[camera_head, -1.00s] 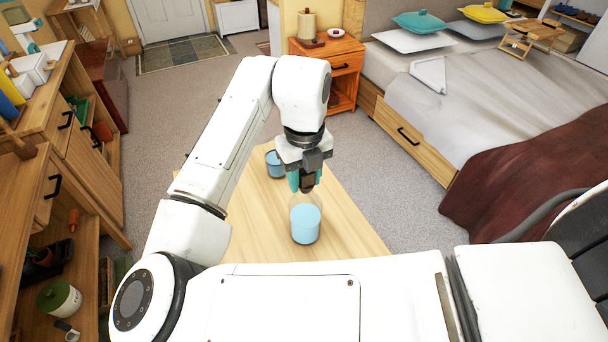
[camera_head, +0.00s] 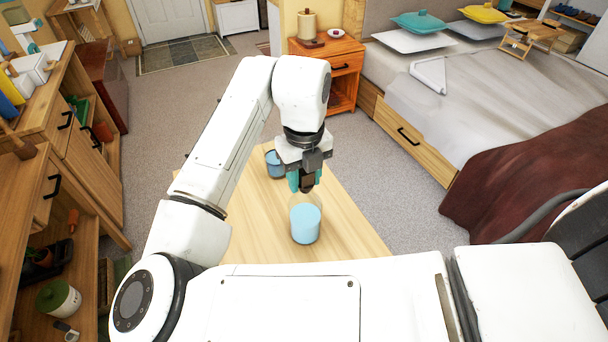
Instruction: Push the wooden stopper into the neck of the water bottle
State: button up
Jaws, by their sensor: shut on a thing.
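The water bottle (camera_head: 305,222) is clear with pale blue water in its lower part. It stands upright on the wooden table (camera_head: 345,222) in the middle of the view. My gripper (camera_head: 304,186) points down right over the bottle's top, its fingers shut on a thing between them. The wooden stopper is not clearly seen; the fingers hide what they hold. The bottle's neck is also hidden behind the fingertips, so I cannot tell whether the stopper is in it.
A blue cup (camera_head: 274,164) stands on the table behind and left of the bottle, close to my gripper. The table is bare to the right of the bottle. A bed (camera_head: 440,120) stands at the right and wooden shelves (camera_head: 85,185) at the left.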

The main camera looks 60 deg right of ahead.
jog(key=shift+f, duration=0.2)
jog(key=o, duration=1.7)
jog(key=shift+r, duration=0.15)
jog(key=shift+c, duration=0.2)
jog(key=shift+r+p, duration=2.55)
jog(key=shift+r, duration=0.95)
